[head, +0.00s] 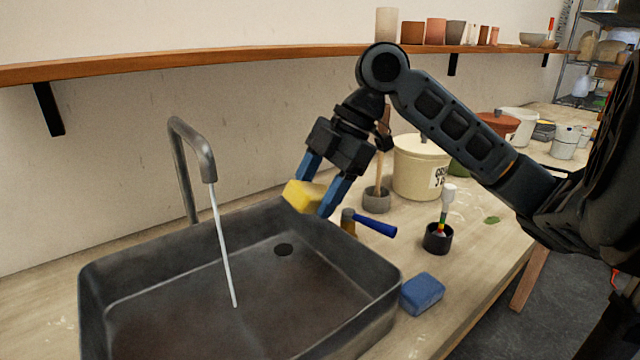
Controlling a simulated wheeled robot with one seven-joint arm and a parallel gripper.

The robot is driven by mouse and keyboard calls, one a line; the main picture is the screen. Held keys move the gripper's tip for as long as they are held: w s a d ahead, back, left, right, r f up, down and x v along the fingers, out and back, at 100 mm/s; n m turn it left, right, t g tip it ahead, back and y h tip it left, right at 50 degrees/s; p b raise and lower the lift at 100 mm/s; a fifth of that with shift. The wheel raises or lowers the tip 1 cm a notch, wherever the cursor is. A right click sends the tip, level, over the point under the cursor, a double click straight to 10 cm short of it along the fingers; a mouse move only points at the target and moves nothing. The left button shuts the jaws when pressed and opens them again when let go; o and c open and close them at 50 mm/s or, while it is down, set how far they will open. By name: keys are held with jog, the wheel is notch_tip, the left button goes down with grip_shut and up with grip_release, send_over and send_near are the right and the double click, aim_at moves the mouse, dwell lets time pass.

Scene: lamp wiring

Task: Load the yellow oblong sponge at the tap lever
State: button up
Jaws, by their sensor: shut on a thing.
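The yellow oblong sponge (301,196) is held between the blue fingers of my gripper (322,198), which is shut on it. The gripper holds it above the back right edge of the dark sink (95,290). The tap lever (375,224) has a blue handle on a brass-coloured base, just right of the sink and a little right of and below my gripper. The tap spout (198,160) stands at the back left, and a stream of water (222,245) falls into the sink.
A blue sponge (422,293) lies right of the sink. A black cup (437,239) with a white-topped tool stands behind it. A cream lidded crock (418,170) and a grey pot (377,200) stand behind the lever. A wooden shelf (250,62) runs along the wall.

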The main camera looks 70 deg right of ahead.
jog(key=w+a+f, duration=0.2)
jog(key=w+a, duration=0.5)
jog(key=w, duration=0.3)
jog(key=shift+a+f+p, duration=0.2)
jog(key=shift+f+p, duration=0.05)
jog(key=shift+p, duration=0.05)
dwell(0.4)
jog(key=shift+s, duration=0.1)
dwell(0.4)
jog(key=s+b, duration=0.2)
jog(key=s, duration=0.5)
jog(key=shift+s+a, duration=0.3)
jog(key=shift+s, duration=0.05)
dwell(1.3)
jog(key=s+r+p, duration=0.4)
jog(key=s+p, duration=0.1)
jog(key=shift+a+p, duration=0.15)
jog(key=shift+p, duration=0.15)
dwell(0.3)
